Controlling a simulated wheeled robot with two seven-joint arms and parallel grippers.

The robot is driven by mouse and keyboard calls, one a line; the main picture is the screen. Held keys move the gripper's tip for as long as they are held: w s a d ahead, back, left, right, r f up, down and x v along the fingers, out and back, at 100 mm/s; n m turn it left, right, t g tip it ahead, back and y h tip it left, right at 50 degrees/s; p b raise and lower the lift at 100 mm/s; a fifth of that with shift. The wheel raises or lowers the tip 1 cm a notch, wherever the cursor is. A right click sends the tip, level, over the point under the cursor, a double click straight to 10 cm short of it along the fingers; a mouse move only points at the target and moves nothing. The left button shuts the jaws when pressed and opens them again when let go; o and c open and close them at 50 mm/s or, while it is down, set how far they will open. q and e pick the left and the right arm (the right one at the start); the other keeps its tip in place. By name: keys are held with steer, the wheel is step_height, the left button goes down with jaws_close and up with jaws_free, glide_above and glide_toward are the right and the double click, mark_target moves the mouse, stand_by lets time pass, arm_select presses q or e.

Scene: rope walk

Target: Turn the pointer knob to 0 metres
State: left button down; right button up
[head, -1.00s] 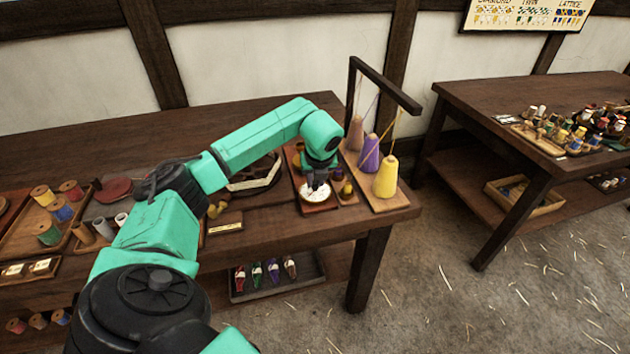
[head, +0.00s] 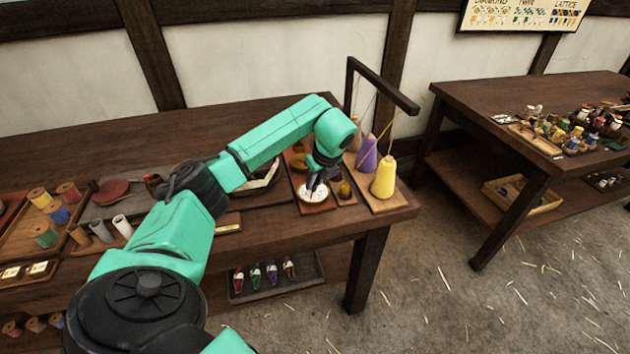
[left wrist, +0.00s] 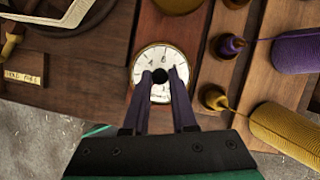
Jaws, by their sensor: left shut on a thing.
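The white round dial (head: 308,196) sits on a wooden board on the bench; in the left wrist view the dial (left wrist: 147,62) shows dark marks around its rim. The dark pointer knob (left wrist: 160,75) is at the dial's middle. My left gripper (left wrist: 161,80) reaches down to it, its two fingers on either side of the knob and shut on it. In the head view my left gripper (head: 314,183) hides the knob. The fingers cover part of the dial's lower half, and I cannot read where the pointer stands. My right gripper is not in view.
Yellow (head: 383,178) and purple (head: 367,155) thread cones stand right of the dial, under a dark wooden frame (head: 385,85). A small label reading gold (left wrist: 24,77) lies to the left. Spools (head: 43,234) fill the bench's left end. A second table (head: 480,105) stands at right.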

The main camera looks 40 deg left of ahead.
arm_select(q)
steer(key=c, duration=0.7)
jaws_free()
steer(key=p+v, duration=0.1)
steer(key=v, duration=1.3)
steer(key=shift+d+r+p, duration=0.1)
steer(key=shift+r+p, duration=0.15)
steer(key=shift+p, duration=0.1)
